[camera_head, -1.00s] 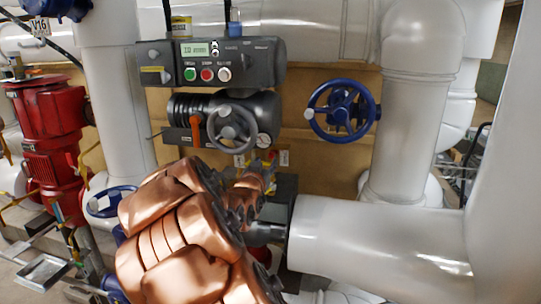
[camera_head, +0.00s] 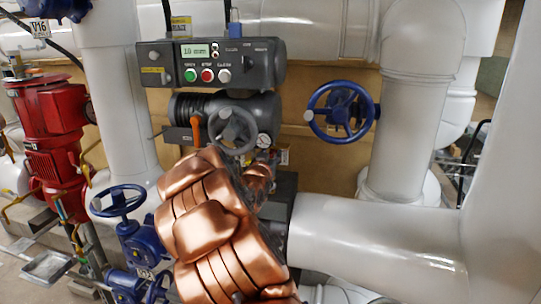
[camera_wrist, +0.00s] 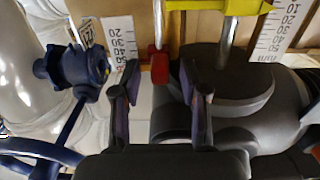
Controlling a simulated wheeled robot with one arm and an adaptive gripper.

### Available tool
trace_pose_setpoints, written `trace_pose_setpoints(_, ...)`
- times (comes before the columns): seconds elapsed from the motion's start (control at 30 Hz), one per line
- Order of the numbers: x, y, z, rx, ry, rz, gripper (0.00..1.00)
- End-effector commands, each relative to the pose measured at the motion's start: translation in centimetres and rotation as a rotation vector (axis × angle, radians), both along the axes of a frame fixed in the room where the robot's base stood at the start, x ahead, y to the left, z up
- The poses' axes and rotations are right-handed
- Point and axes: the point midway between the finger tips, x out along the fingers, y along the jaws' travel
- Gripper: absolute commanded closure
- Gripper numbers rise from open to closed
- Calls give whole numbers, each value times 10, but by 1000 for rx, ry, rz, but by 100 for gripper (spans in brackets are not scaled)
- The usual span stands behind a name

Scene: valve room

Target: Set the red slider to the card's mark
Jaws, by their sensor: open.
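The red slider (camera_wrist: 159,66) is a small red block on a metal rod in the wrist view. A white scale (camera_wrist: 122,40) with numbers stands to its left. My gripper (camera_wrist: 160,72) is open. Its two dark fingers reach up on either side of the red slider in the picture, with gaps on both sides; I cannot tell how deep it sits between them. In the head view my copper arm hides the slider and the gripper. I cannot make out a mark on any card; a yellow and white card (camera_head: 181,26) stands above the control box, its text too small to read.
A yellow bracket (camera_wrist: 228,6) and a second scale (camera_wrist: 280,26) are close by in the wrist view. The control box (camera_head: 212,63) displays "10 mm". A grey handwheel (camera_head: 233,130), a blue handwheel (camera_head: 340,111) and a large white pipe (camera_head: 375,235) surround the arm.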

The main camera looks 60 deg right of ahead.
Motion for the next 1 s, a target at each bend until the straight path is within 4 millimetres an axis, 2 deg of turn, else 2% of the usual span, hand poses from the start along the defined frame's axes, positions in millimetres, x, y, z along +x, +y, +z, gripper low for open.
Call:
trace_pose_setpoints(0.13, 0, 0, 0, 0, 0, 0, 58)
trace_pose_setpoints(0.53, 0, 0, 0, 0, 0, 1, 100)
trace_pose_setpoints(1.0, 1, 1, 0, -1, 0, 1, 100)
